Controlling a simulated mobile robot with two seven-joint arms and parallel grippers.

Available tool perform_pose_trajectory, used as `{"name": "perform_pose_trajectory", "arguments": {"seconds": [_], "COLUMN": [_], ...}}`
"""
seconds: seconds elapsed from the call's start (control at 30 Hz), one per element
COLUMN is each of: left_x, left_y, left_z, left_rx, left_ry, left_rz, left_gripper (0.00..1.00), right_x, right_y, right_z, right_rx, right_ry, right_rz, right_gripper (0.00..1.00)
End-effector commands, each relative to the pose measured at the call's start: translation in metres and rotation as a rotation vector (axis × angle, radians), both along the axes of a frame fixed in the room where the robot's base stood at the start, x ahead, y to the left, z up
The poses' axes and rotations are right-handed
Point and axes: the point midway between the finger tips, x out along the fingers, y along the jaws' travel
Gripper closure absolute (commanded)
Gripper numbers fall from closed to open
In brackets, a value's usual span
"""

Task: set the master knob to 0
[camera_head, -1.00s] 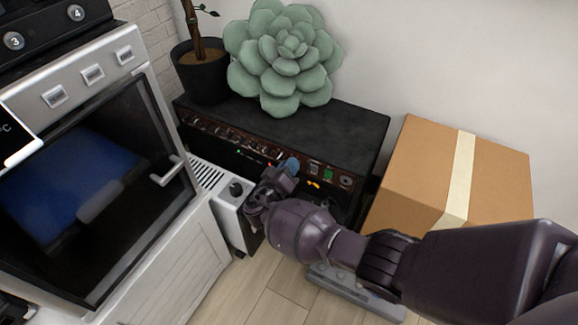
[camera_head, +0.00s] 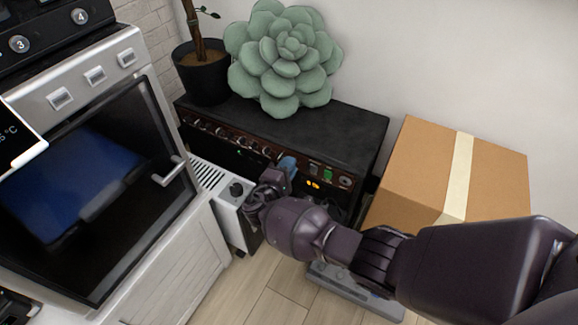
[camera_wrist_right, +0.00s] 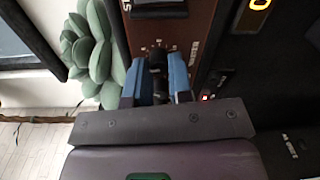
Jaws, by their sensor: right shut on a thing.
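The black amplifier (camera_head: 345,128) stands against the wall, with a brown control panel along its top front edge. My right gripper (camera_head: 287,165) is at the right part of this panel. In the right wrist view, its two blue fingertips (camera_wrist_right: 165,78) are shut on a small black knob (camera_wrist_right: 157,84) on the brown panel. Printed marks surround the knob, but its label and pointer are too small or covered to read. Several other knobs (camera_head: 222,133) sit in a row to the left. My left gripper does not show.
A green succulent cushion (camera_head: 284,50) and a potted plant (camera_head: 204,78) are on top of the amplifier. A cardboard box (camera_head: 415,165) stands to the right, an oven (camera_head: 100,180) to the left. A grey pedal unit (camera_head: 350,290) lies on the floor under my arm.

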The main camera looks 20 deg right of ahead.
Motion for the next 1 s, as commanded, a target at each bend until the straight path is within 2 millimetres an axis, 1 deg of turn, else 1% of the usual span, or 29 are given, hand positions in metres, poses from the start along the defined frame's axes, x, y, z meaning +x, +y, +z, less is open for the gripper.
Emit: {"name": "perform_pose_trajectory", "arguments": {"seconds": [1.0], "left_x": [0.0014], "left_y": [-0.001], "left_z": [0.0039], "left_rx": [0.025], "left_ry": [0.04], "left_rz": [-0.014], "left_gripper": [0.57], "right_x": [-0.0023], "right_y": [0.0018], "right_z": [-0.0031], "right_rx": [-0.592], "right_ry": [0.764], "right_rz": [0.0], "right_gripper": [1.0]}}
